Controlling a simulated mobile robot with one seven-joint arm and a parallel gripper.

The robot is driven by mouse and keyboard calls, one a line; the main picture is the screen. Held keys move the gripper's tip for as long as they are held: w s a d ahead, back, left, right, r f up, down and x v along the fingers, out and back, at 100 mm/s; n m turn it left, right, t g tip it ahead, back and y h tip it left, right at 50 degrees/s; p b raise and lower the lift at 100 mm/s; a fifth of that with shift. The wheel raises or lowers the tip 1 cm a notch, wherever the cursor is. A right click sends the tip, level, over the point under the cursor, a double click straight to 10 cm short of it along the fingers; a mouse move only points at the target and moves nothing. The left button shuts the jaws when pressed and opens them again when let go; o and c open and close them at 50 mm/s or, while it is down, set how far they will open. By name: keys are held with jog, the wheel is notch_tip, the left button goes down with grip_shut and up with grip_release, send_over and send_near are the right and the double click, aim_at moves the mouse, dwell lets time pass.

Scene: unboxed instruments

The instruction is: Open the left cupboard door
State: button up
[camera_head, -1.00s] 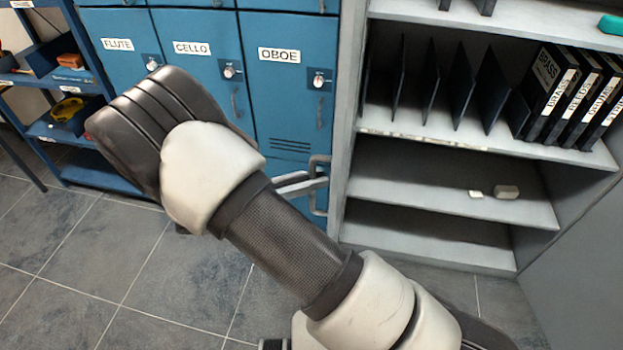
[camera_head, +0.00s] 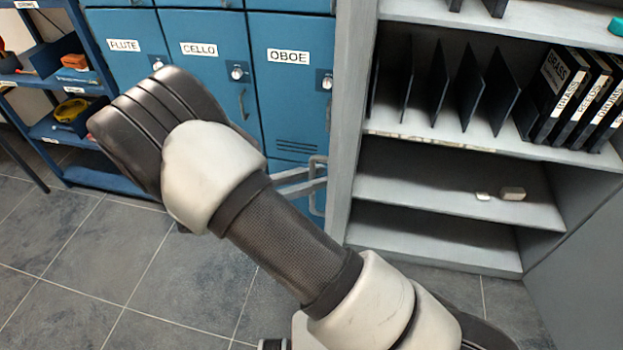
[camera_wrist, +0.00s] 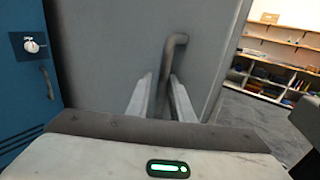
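The left cupboard door (camera_head: 350,120) is grey and stands swung out from the cupboard, seen almost edge-on in the head view. Its bar handle (camera_head: 318,192) is on the outer face, towards the blue lockers. In the wrist view the door face (camera_wrist: 105,55) fills the middle, and the dark handle (camera_wrist: 166,72) rises between my two fingers. My gripper (camera_wrist: 161,92) straddles the handle, with a gap visible on the left side; contact on the right is unclear. In the head view my gripper (camera_head: 300,181) reaches the handle, partly hidden by my arm.
The cupboard's shelves (camera_head: 450,190) are exposed, with binders (camera_head: 570,95) and dividers. A grey panel (camera_head: 585,255) stands at the right. Blue lockers (camera_head: 290,100) stand close behind my gripper. Tiled floor (camera_head: 180,285) is clear at the left.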

jog(key=shift+o, duration=0.6)
jog(key=shift+f, duration=0.1)
jog(key=shift+s, duration=0.1)
jog(key=shift+a, duration=0.1)
jog(key=b+v, duration=0.2)
jog(key=v, duration=1.5)
jog(key=shift+a, duration=0.15)
